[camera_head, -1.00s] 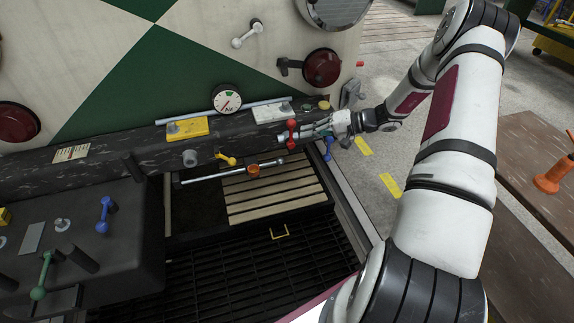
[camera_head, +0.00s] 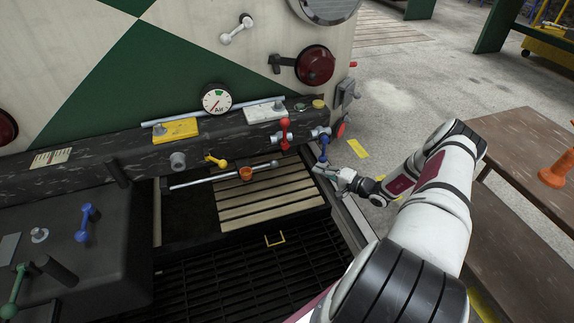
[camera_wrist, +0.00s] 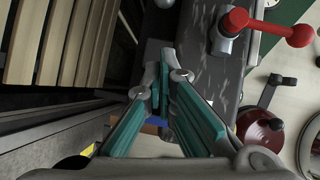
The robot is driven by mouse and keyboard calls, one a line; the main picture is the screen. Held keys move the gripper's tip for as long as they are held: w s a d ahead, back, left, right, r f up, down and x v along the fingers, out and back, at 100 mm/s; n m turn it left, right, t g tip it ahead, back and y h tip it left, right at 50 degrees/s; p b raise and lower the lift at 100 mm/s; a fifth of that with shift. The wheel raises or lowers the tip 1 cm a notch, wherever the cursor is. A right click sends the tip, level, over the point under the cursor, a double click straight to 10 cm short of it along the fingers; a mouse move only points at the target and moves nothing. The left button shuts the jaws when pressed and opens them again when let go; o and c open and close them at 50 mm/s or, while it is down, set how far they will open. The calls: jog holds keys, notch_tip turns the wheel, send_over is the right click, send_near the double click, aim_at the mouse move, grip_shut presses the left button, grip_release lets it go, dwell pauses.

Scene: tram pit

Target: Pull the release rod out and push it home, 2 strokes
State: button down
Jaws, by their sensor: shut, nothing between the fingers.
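My gripper (camera_head: 322,172) is shut and empty, beside and just below a blue-handled lever (camera_head: 323,150) at the right end of the dark beam. In the wrist view my teal fingers (camera_wrist: 163,62) converge, with a bit of blue behind them. A long silver rod (camera_head: 210,180) with an orange collar (camera_head: 246,174) runs along the front of the beam, left of my gripper and apart from it. I cannot tell for certain that this is the release rod. A red lever (camera_head: 285,135) stands upright on the beam; it also shows in the wrist view (camera_wrist: 262,24).
The beam (camera_head: 90,168) carries a yellow lever (camera_head: 215,161), a yellow block (camera_head: 176,130) and an air gauge (camera_head: 217,99). Wooden slats (camera_head: 270,198) and a black grating (camera_head: 230,275) lie below. A brown bench (camera_head: 520,145) stands at right. Grey floor is open behind.

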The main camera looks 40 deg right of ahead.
jog(key=s+a+b+x, duration=0.1)
jog(key=a+b+x, duration=0.1)
jog(key=x, duration=1.1)
jog(key=shift+a+b, duration=0.35)
jog(key=shift+b, duration=0.55)
